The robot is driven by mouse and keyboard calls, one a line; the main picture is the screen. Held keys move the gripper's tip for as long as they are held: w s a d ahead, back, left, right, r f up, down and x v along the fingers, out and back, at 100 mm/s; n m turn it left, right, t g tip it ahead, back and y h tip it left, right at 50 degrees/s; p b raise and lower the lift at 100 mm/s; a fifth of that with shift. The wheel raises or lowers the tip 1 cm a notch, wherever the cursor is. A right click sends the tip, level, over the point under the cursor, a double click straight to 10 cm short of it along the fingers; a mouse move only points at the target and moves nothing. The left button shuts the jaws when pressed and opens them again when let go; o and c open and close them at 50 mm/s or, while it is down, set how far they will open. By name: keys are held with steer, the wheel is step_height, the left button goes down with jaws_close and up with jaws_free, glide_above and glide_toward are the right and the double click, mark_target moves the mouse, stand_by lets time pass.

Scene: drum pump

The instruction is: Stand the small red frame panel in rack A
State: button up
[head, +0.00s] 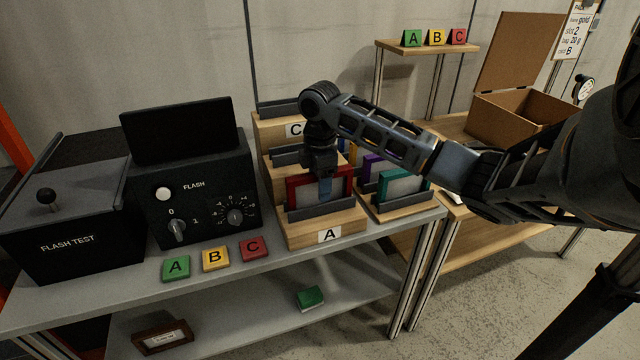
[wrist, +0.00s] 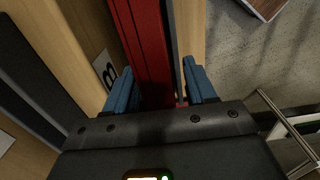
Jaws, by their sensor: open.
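The small red frame panel (head: 303,190) stands upright in rack A (head: 345,225), the lowest front step of the wooden rack, behind its dark front rail. My gripper (head: 325,184) is right above and around the panel, pointing down. In the wrist view my gripper (wrist: 162,90) has its two blue fingers on either side of the red panel (wrist: 150,50). The fingers are open, with a gap visible beside the panel. The panel's lower edge is hidden behind the rail.
Racks B and C rise behind A; the C label (head: 294,130) shows. A side rack (head: 405,211) holds teal and purple panels. An open cardboard box (head: 510,115) stands right.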

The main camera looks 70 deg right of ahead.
step_height(320, 180, up, 12)
steer(key=shift+r+b, duration=0.1)
steer(key=shift+b, duration=0.25)
stand_by(0.6)
